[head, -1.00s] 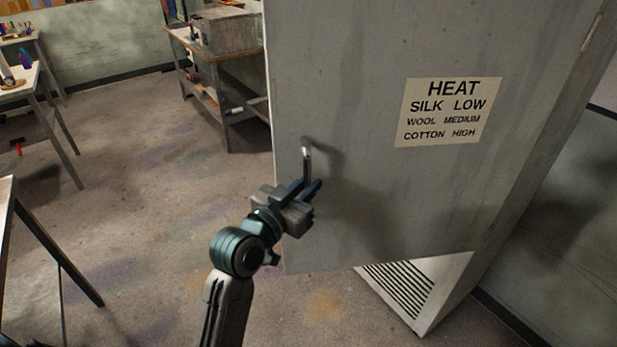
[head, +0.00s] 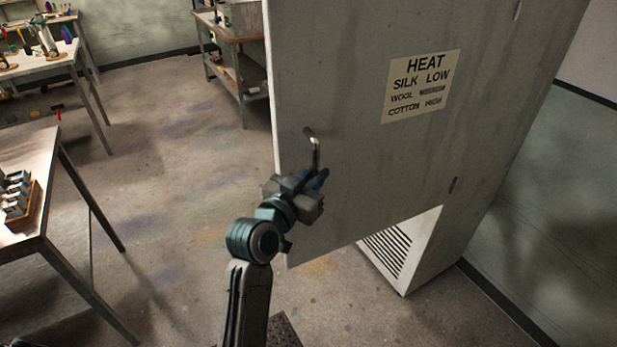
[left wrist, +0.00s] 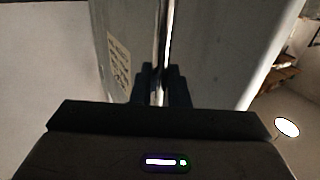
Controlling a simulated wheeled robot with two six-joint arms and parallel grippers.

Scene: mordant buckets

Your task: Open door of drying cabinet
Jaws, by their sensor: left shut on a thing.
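The grey door (head: 350,110) of the drying cabinet carries a heat label (head: 421,86) and stands ajar, its left edge swung out past the cabinet's vented base (head: 402,252). Its hinges are on the right side. My left gripper (head: 318,182) is shut on the metal door handle (head: 315,150), on its lower part; the upper part shows above the fingers. In the left wrist view the handle (left wrist: 164,45) runs up between the two dark fingers (left wrist: 164,88), with the labelled door face to the left. My right gripper is not in view.
A worktable (head: 30,180) with small items on a wooden holder stands at the left. More tables (head: 75,55) and a metal bench (head: 235,30) stand farther back. The floor (head: 185,150) between them and the door is clear. A wall is at the right.

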